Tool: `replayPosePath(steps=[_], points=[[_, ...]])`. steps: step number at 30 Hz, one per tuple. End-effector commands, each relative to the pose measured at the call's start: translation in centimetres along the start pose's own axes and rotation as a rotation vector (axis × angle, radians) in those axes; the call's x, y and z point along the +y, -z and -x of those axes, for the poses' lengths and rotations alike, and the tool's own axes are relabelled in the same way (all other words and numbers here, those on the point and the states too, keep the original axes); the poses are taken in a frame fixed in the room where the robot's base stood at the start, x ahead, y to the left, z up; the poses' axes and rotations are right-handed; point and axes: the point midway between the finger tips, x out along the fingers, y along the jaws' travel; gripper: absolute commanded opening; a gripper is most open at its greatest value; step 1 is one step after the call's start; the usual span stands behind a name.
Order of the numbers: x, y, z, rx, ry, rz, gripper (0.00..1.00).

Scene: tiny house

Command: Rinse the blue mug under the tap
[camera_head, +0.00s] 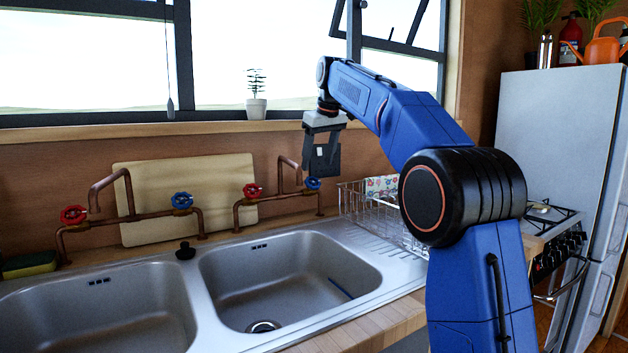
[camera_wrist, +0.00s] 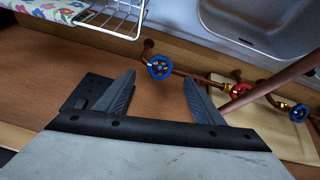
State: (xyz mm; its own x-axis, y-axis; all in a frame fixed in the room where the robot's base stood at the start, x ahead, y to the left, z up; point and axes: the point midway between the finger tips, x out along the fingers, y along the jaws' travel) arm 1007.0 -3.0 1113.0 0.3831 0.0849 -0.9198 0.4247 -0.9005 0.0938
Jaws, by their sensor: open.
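No blue mug shows in either view. Two copper taps stand behind the sink. The right tap (camera_head: 240,216) has a red knob (camera_head: 252,191) and a blue knob (camera_head: 313,183); the left tap (camera_head: 126,222) also has a red knob (camera_head: 73,214) and a blue knob (camera_head: 181,200). My gripper (camera_head: 321,168) hangs just above the right tap's blue knob. In the wrist view my gripper (camera_wrist: 160,86) is open and empty, its fingers spread to either side of that blue knob (camera_wrist: 159,67), which appears beyond the fingertips. I cannot tell whether they touch it.
The double sink has a left basin (camera_head: 100,312) and a right basin (camera_head: 290,275). A wire dish rack (camera_head: 352,203) with a flowered cloth (camera_head: 380,186) stands to the right. A cutting board (camera_head: 150,182) leans on the wall. A plant pot (camera_head: 256,109) stands on the sill.

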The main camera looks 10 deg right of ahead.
Motion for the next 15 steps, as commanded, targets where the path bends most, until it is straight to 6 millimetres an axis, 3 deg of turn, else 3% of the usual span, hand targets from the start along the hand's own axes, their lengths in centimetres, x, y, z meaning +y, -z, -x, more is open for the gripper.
replayPosePath(steps=[9,15], points=[[0.0,0.0,-5.3,-0.002,0.001,0.000,0.62],[0.0,0.0,-7.2,-0.001,0.000,0.000,0.62]])
